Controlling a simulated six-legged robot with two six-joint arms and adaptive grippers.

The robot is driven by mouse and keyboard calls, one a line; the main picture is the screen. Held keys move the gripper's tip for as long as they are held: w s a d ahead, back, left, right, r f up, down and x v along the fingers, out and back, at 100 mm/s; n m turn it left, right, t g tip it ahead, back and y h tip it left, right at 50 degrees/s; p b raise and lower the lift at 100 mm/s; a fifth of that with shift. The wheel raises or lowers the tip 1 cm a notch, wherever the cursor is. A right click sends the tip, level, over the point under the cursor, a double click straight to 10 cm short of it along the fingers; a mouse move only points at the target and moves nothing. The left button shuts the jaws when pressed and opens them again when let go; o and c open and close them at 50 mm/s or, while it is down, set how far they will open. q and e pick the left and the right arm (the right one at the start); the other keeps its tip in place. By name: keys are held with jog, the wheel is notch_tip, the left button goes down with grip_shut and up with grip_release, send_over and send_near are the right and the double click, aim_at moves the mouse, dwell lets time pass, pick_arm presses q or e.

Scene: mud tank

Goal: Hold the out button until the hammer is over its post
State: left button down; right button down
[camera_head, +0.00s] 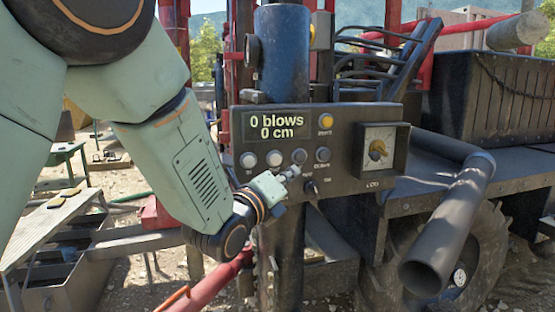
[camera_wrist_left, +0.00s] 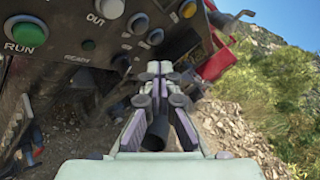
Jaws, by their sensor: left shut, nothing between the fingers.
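The dark control panel (camera_head: 290,120) reads "0 blows" and "0 cm". The pale OUT button (camera_head: 274,158) is second from the left in its row. It also shows at the top edge of the left wrist view (camera_wrist_left: 110,8), with its OUT label beside it. My left gripper (camera_head: 291,173) is shut and empty, just below the button row at the right of the OUT button; I see no contact. Its closed fingers show in the left wrist view (camera_wrist_left: 160,70). A blue cylinder (camera_head: 282,50) stands behind the panel; I cannot tell whether it is the hammer. I cannot make out the post.
Other buttons, a yellow one (camera_head: 326,121), a small knob (camera_head: 311,187) and a square dial (camera_head: 378,149) crowd the panel. A green RUN button (camera_wrist_left: 30,34) shows in the wrist view. A dark pipe (camera_head: 445,230) juts out at the right. A bench (camera_head: 50,225) stands left on gravel.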

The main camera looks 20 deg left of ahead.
aim_at(276, 165)
pick_arm(q)
jog(key=w+a, duration=0.1)
jog(key=w, duration=0.1)
jog(key=w+a, duration=0.3)
jog(key=w, duration=0.1)
jog(key=shift+w+a+f+p, duration=0.15)
jog(key=shift+w+a+p, duration=0.05)
jog(key=shift+a+p, duration=0.2)
jog(key=shift+s+d, duration=0.1)
jog(key=shift+d, duration=0.1)
jog(key=shift+a, duration=0.2)
jog(key=shift+d, duration=0.2)
dwell(0.3)
jog(key=shift+a, duration=0.15)
jog(key=shift+w+a+b, duration=0.2)
jog(key=shift+w+b, duration=0.1)
jog(key=shift+w, duration=0.2)
